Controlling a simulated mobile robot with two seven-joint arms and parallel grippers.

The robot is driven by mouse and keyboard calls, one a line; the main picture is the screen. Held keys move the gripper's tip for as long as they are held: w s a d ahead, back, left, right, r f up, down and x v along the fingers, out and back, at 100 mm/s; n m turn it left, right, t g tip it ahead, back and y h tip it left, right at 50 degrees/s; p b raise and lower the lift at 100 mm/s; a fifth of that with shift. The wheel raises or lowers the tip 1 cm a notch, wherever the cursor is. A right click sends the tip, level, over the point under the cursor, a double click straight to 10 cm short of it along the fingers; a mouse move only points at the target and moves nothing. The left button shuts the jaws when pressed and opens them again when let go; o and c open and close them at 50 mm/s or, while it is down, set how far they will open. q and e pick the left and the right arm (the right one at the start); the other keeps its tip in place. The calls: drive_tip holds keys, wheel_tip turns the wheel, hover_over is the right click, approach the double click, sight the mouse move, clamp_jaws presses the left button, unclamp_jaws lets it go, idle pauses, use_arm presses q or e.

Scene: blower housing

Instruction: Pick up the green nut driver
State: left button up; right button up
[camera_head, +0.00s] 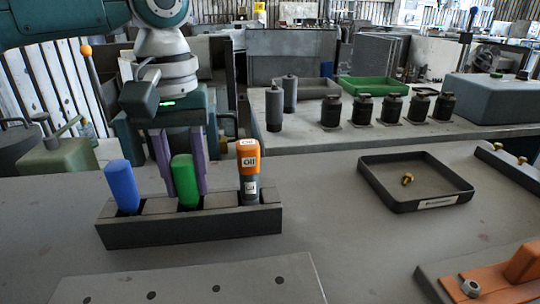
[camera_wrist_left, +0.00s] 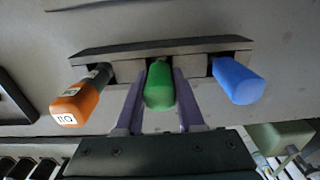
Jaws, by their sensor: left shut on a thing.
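The green nut driver (camera_head: 184,181) stands upright in the middle of a dark holder (camera_head: 190,229) on the table, with only its green handle showing. It also shows in the left wrist view (camera_wrist_left: 159,86). My left gripper (camera_head: 184,176) comes from above and behind, its purple fingers on either side of the green handle. In the left wrist view the fingers (camera_wrist_left: 159,90) are shut on the handle, one on each side. The driver's lower part is hidden in the holder. My right gripper is not in view.
A blue-handled tool (camera_head: 122,186) stands in the holder to the left, and an orange-topped tool (camera_head: 248,170) labelled "Oil" to the right. A dark tray (camera_head: 415,200) with brass pieces lies right. A grey plate with holes (camera_head: 190,285) lies in front. Table between holder and tray is clear.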

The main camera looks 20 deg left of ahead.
use_arm(q)
clamp_jaws()
wheel_tip(320, 180, up, 20)
drive_tip(key=p, duration=0.4)
idle(0.4)
drive_tip(key=shift+o, duration=1)
unclamp_jaws()
clamp_jaws()
drive_tip(key=shift+d, duration=0.1)
